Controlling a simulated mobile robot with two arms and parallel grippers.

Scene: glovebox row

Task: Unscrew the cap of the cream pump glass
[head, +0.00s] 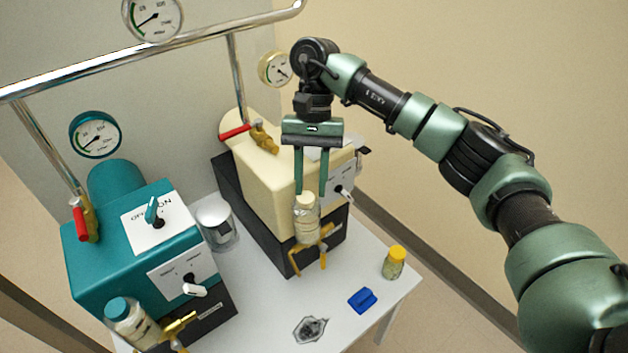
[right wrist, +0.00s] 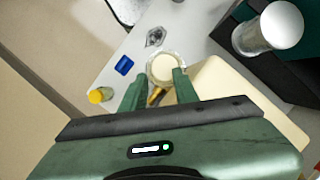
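The cream pump (head: 270,170) stands at the back of the white table on a dark base. Its glass (head: 307,226) is a clear jar at the front, with a cream cap (head: 306,202) on top. In the right wrist view the cap (right wrist: 166,68) is a pale disc just beyond the fingertips. My right gripper (head: 309,192) points down over the cap with its fingers apart, one on each side near the cap's rim. I cannot tell whether the fingers touch it. My left gripper is in neither view.
A teal pump (head: 125,235) with a teal-capped glass (head: 127,318) stands at the left. A metal canister (head: 216,226) is between the pumps. A chrome rail (head: 150,52) runs above.

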